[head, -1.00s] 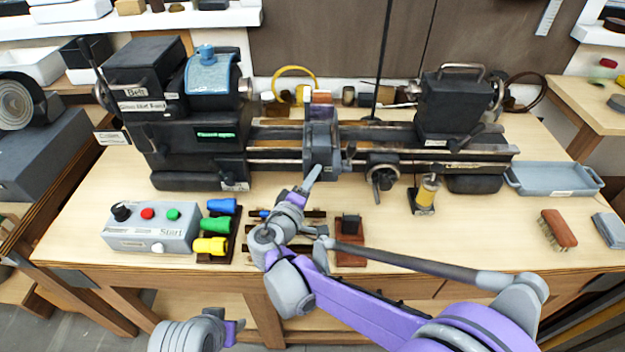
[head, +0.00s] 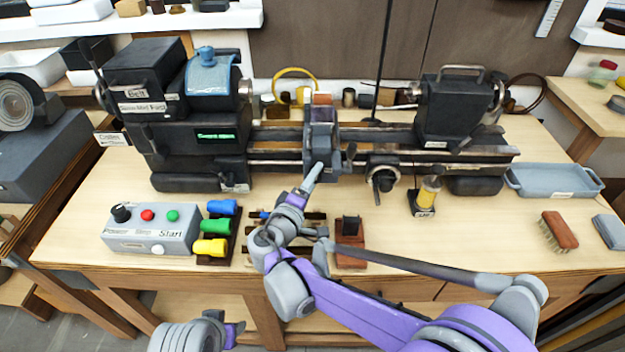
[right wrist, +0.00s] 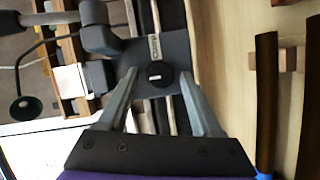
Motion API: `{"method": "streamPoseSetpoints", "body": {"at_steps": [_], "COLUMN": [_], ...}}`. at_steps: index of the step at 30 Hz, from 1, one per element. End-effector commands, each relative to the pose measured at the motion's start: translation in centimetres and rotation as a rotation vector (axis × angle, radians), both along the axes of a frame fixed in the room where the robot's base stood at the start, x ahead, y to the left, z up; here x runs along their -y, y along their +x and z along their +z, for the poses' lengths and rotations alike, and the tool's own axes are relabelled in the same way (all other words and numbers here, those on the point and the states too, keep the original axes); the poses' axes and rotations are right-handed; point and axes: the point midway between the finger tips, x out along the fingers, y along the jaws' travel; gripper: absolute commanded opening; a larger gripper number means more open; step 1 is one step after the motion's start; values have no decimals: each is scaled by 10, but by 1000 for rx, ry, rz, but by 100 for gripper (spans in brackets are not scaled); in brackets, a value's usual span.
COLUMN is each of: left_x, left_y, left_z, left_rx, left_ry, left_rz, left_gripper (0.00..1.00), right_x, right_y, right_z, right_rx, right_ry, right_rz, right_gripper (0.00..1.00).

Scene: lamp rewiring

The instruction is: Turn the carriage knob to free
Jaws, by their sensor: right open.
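The lathe carriage (head: 322,140) is a dark block on the bed rails in the middle of the head view. Its round black knob (right wrist: 160,73) shows in the right wrist view on the carriage's dark face. My right gripper (head: 313,174) reaches up to the front of the carriage. In the right wrist view its two grey fingers (right wrist: 158,79) are open, one on each side of the knob, with gaps visible. In the head view the fingers hide much of the knob. My left gripper (head: 232,333) is low at the bottom edge, mostly out of sight.
A handwheel (head: 383,178) and a yellow oil can (head: 428,192) stand right of the carriage. The control box (head: 152,229) and coloured-handled tools (head: 215,226) are at left. A red-brown block (head: 350,258) lies under my right arm. The right front of the bench holds a brush (head: 560,231).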

Motion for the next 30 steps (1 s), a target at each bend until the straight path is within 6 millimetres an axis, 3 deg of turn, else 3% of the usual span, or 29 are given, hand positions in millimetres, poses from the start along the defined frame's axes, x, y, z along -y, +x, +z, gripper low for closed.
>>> {"method": "streamPoseSetpoints", "body": {"at_steps": [5, 18, 24, 30], "left_x": [0, 0, 0, 0], "left_y": [0, -1, -1, -1], "left_z": [-1, -7, -8, -7], "left_rx": [-1, -3, -3, -3], "left_ry": [0, 0, 0, 0], "left_rz": [0, 0, 0, 0], "left_gripper": [50, 50, 50, 50], "right_x": [-5, -36, -40, -40], "right_y": [-11, -86, -100, -100], "right_z": [1, 8, 10, 10], "right_rx": [0, 0, 0, 0], "right_ry": [0, 1, 0, 0], "right_rz": [2, 3, 0, 0], "right_gripper": [66, 66, 66, 66]}}
